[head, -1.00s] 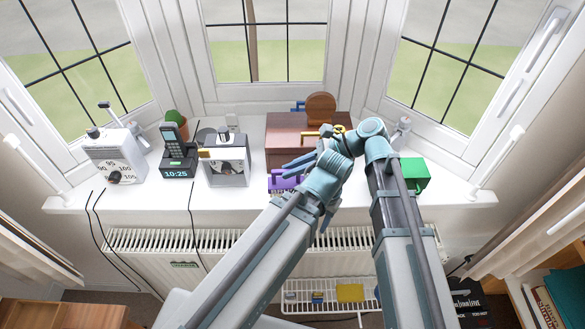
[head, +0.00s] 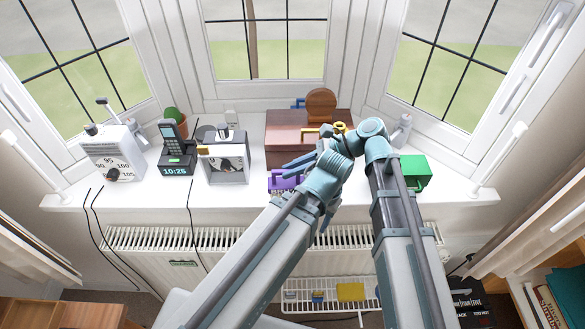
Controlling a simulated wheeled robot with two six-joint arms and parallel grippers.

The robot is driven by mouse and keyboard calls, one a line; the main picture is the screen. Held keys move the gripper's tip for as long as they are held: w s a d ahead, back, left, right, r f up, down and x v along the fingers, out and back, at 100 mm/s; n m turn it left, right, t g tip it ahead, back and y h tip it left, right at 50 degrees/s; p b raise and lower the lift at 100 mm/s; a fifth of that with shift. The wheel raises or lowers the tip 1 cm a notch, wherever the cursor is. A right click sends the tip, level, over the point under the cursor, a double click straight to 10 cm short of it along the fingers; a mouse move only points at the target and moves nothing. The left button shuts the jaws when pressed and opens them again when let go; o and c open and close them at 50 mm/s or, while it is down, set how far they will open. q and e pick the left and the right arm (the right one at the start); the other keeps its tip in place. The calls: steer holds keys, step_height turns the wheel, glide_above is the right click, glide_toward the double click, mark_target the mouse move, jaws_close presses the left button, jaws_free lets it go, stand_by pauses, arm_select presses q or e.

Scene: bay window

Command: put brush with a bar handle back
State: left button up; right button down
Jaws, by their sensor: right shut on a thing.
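The purple brush (head: 285,184) has a bar handle on top and shows a dark bristly underside. It is at the front of the white sill, just left of my arms. My right gripper (head: 298,162) is at the brush's handle, its fingers pointing left, and it is shut on the brush. My wrist covers the brush's right side, and I cannot tell whether the brush touches the sill. My left arm rises from below to the same spot, and its gripper cannot be made out among the crowded links.
Behind the brush stands a brown box (head: 283,122) with a yellow-handled thing (head: 310,131) near it. A green box (head: 415,172) is at right. A silver box (head: 225,165), a phone clock (head: 176,160) and a white scale (head: 112,155) stand left. A wire rack (head: 300,306) hangs below.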

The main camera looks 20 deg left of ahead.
steer(key=shift+f, duration=0.2)
steer(key=c, duration=0.8)
jaws_free()
steer(key=shift+o, duration=0.2)
steer(key=p+v, duration=0.6)
steer(key=v, duration=0.7)
steer(key=shift+d+r+p, duration=0.2)
steer(key=shift+d+p, duration=0.15)
